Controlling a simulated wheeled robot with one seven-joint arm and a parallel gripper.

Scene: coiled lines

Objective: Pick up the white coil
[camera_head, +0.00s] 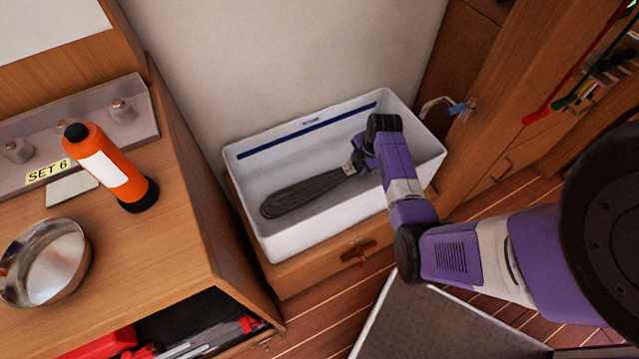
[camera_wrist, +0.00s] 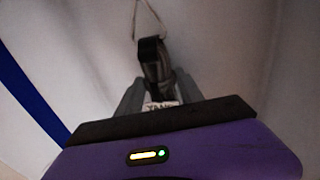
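A dark grey coil (camera_head: 305,193), a long looped bundle with a small pale tag at its upper right end, is in the white bin. My gripper (camera_head: 362,156) is inside the bin, at the tagged end of this coil. In the wrist view, my gripper's two grey fingers (camera_wrist: 158,92) press in on both sides of a dark bundle (camera_wrist: 157,66), with a pale lettered tag (camera_wrist: 161,105) near the palm. A thin loop sticks out beyond it. I see no coil that is plainly white; the one in the bin looks dark grey.
The white bin (camera_head: 280,241) has a blue stripe inside its back wall and high sides around my gripper. A pale loop with a blue clip (camera_head: 458,108) hangs at its right.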

